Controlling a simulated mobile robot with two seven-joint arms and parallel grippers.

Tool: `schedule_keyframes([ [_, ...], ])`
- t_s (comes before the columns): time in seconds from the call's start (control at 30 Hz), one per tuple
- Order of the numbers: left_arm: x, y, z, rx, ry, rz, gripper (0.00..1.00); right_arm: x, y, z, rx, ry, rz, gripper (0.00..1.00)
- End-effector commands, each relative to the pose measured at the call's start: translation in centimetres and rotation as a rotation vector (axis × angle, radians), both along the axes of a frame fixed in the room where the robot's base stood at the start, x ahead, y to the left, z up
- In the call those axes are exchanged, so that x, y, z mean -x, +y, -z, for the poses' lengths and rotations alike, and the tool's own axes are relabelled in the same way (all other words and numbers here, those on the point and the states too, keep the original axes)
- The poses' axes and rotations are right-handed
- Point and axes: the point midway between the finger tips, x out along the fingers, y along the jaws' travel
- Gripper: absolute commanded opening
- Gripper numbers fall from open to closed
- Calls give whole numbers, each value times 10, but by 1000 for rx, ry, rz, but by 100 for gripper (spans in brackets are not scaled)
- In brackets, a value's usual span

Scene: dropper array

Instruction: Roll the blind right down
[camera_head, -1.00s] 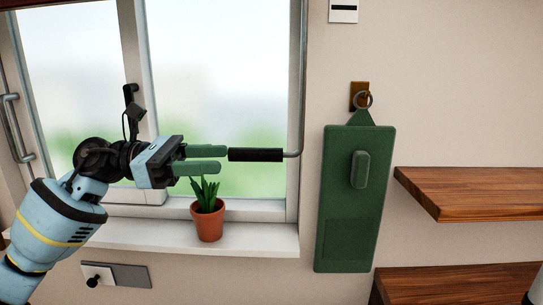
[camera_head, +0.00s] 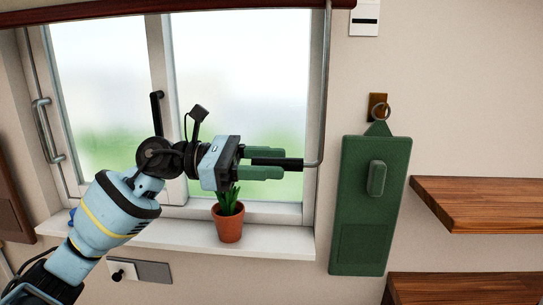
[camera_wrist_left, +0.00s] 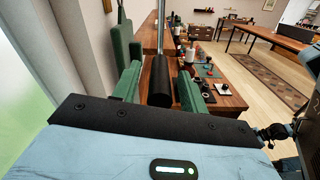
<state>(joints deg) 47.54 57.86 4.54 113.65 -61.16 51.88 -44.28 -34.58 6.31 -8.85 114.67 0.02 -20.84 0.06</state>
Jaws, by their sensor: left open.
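The blind shows as a dark red-brown bar (camera_head: 200,6) along the top of the window, with the glass below it uncovered. A thin metal crank rod (camera_head: 325,80) hangs at the window's right side and bends left into a black handle grip (camera_head: 292,162). My left gripper (camera_head: 280,162) has its two green fingers open, one above and one below the black grip. In the left wrist view the black grip (camera_wrist_left: 160,82) lies between the fingers, with gaps visible beside it. My right gripper is not in view.
A potted plant (camera_head: 229,225) stands on the sill (camera_head: 170,237) just below my left gripper. A green board (camera_head: 362,215) hangs on a hook right of the crank. Wooden shelves (camera_head: 480,195) are at the right. A black window handle (camera_head: 157,110) is behind my arm.

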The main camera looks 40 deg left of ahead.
Motion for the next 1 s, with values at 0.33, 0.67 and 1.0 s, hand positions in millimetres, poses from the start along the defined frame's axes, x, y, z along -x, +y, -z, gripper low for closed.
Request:
schedule_keyframes([
  [0.33,-6,-11,0,-1,-1,1,43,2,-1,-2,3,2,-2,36],
  [0.67,-6,-11,1,-1,1,1,21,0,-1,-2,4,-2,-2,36],
  [1.0,-6,-11,1,-1,1,1,0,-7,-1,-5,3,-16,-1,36],
])
